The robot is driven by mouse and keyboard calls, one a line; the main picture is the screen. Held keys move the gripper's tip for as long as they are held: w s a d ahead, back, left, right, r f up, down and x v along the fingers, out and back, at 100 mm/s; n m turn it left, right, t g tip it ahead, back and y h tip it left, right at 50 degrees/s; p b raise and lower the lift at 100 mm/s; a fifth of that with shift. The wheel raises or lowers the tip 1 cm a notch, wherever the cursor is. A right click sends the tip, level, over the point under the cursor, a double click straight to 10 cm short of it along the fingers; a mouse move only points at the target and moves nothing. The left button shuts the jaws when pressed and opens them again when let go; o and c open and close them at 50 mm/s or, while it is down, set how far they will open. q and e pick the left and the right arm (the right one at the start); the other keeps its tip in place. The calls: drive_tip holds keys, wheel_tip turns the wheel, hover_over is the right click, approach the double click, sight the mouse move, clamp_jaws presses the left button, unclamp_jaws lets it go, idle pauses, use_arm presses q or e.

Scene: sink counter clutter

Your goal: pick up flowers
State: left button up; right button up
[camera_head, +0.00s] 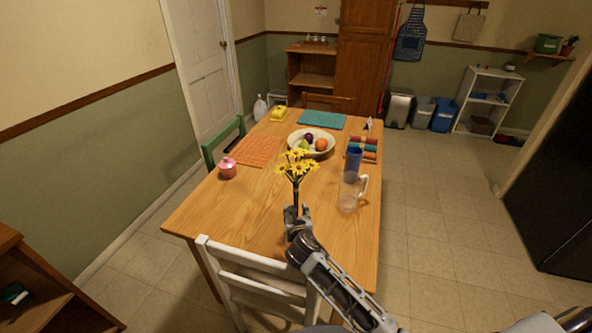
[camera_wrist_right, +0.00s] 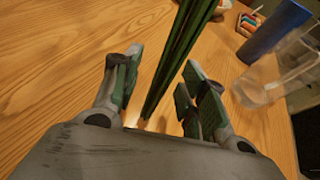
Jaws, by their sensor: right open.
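The yellow flowers (camera_head: 297,166) stand upright over the wooden table in the head view, their dark stems running down to my right gripper (camera_head: 297,212). In the right wrist view the green stems (camera_wrist_right: 180,55) come down between the two spread fingers of my right gripper (camera_wrist_right: 160,92). The fingers are open, with a gap showing between the stems and each finger. The lower ends of the stems lie low between the fingers, close to the gripper's palm. The blossoms are out of the wrist view. My left gripper is not in view.
On the table (camera_head: 215,207), a clear pitcher (camera_head: 348,193) and a blue cup (camera_head: 353,162) stand close at the right. A fruit bowl (camera_head: 326,151) is behind the flowers, and a pink jar (camera_head: 227,168) at the left. A white chair (camera_head: 262,287) is at the front edge.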

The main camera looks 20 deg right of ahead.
drive_tip(key=shift+c, duration=0.2)
drive_tip(key=c, duration=0.7)
clamp_jaws()
